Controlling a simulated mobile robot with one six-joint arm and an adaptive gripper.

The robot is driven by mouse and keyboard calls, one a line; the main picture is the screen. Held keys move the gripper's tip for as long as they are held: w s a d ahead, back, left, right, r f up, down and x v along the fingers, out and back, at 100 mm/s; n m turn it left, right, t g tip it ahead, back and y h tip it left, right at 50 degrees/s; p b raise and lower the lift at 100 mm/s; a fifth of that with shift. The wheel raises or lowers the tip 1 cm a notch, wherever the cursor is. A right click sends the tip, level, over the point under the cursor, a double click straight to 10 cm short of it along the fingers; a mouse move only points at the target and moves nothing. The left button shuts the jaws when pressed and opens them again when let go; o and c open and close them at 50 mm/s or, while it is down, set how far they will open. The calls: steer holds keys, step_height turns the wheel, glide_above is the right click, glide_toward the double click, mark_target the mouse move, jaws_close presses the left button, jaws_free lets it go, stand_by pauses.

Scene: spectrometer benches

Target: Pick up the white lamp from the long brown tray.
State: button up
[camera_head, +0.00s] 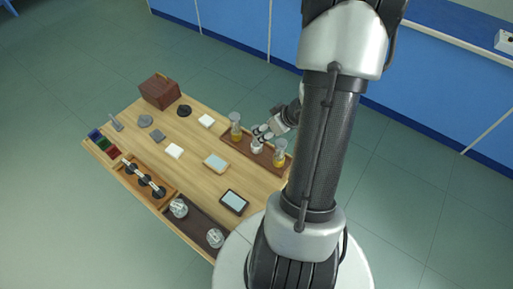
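The long brown tray (232,143) lies along the back right edge of the wooden table. A small white object (256,147), which looks like the white lamp, is on it between two flasks with yellow liquid. One flask (236,129) is to its left and the other (280,155) to its right. My gripper (262,133) is at the white object, reaching in from the right over the tray's back edge. The fingers are small and overlap the object, so I cannot tell whether they touch it or are closed on it.
A dark tray (197,222) with two glass-like pieces is at the table's front. An orange-brown rack (162,201) with black-and-white pieces is beside it.

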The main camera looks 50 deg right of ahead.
steer(key=b+x, duration=0.5)
steer(key=x, duration=0.4)
steer(key=shift+s+f, duration=0.1)
steer(key=shift+w+d+f+b, duration=0.1)
steer(key=shift+w+f+b, duration=0.2)
steer(key=shift+b, duration=0.15)
steer(key=shift+r, duration=0.1)
steer(key=shift+c, duration=0.2)
jaws_close()
